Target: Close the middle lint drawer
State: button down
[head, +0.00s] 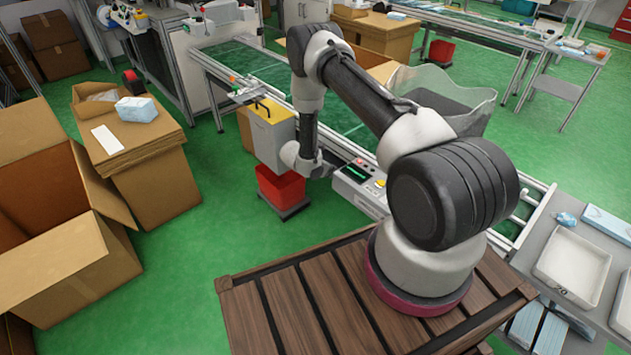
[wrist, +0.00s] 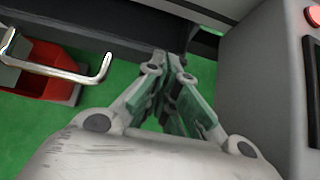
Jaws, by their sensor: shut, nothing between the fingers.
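My gripper (wrist: 172,62) is shut and empty in the wrist view, its tips close to a dark grey rail or beam; I cannot tell whether they touch it. A shiny metal bar handle (wrist: 60,70) sticks out at the left, apart from my fingers. I cannot tell whether it belongs to the middle lint drawer; no drawer front shows clearly. In the head view, my wrist is beside a pale box with a yellow top (head: 270,113) at the side of the conveyor. My fingers are hidden in the head view.
A red bin (head: 281,187) stands on the green floor below the yellow-topped box. A grey control box (head: 360,186) with buttons is right of my wrist. Open cardboard boxes (head: 62,262) stand at the left. A white tray (head: 572,264) is at the right.

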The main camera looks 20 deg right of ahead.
aim_at(339, 166)
jog(key=d, duration=0.2)
jog(key=w+d, duration=0.1)
jog(key=d, duration=0.1)
jog(key=shift+w+d, duration=0.2)
jog(key=shift+d, duration=0.1)
